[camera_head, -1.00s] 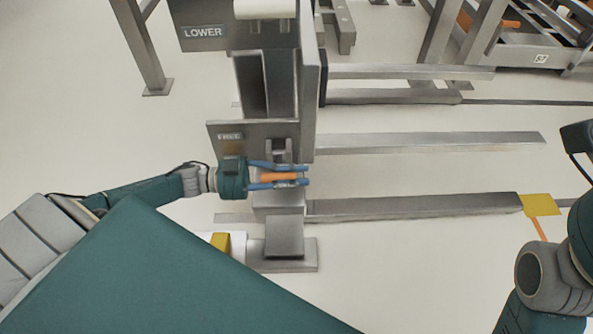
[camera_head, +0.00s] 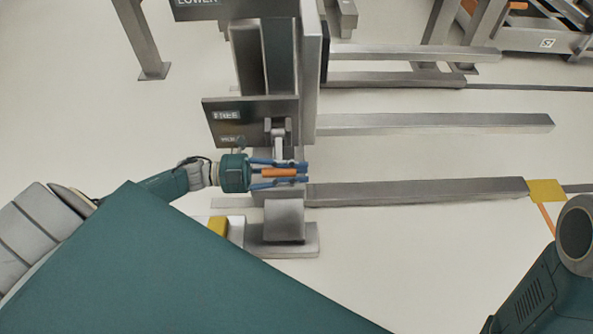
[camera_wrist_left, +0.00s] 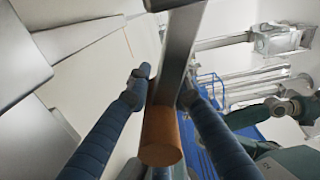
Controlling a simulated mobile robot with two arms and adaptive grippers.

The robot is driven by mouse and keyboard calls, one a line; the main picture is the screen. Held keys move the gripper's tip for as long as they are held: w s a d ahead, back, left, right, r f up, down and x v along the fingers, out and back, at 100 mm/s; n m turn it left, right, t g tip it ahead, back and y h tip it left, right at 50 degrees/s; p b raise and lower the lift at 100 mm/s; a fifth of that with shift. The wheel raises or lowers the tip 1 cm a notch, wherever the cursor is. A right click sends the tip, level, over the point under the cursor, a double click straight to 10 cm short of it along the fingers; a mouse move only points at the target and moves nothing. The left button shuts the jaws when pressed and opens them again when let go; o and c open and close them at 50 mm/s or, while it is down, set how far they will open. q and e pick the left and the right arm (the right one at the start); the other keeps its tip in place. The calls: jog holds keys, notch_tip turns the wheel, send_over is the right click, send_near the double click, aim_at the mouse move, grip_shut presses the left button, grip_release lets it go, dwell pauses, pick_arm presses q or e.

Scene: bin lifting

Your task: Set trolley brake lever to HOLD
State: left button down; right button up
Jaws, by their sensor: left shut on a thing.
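The brake lever is a grey metal arm (camera_head: 278,147) with an orange handle (camera_head: 279,172), beside a dark label plate (camera_head: 252,108) on the trolley. The plate's upper label (camera_head: 226,114) appears to read FREE; a lower label (camera_head: 231,140) is too blurred to read. My left gripper (camera_head: 300,172) comes in from the left with its blue fingers shut on the orange handle. In the left wrist view the handle (camera_wrist_left: 162,140) lies between the fingers, along the grey lever bar. The handle hangs below the plate's lower edge. My right gripper is out of view.
The trolley's grey mast (camera_head: 262,60) rises above the plate, and long fork bars (camera_head: 420,193) run right along the floor.

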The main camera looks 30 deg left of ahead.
pick_arm(q)
jog(key=shift+s+d+f, duration=0.1)
jog(key=shift+s+f, duration=0.15)
jog(key=shift+f, duration=0.25)
jog(key=c, duration=1.5)
grip_release()
jog(key=shift+c, duration=0.2)
jog(key=shift+w+r, duration=0.15)
jog(key=v, duration=1.2)
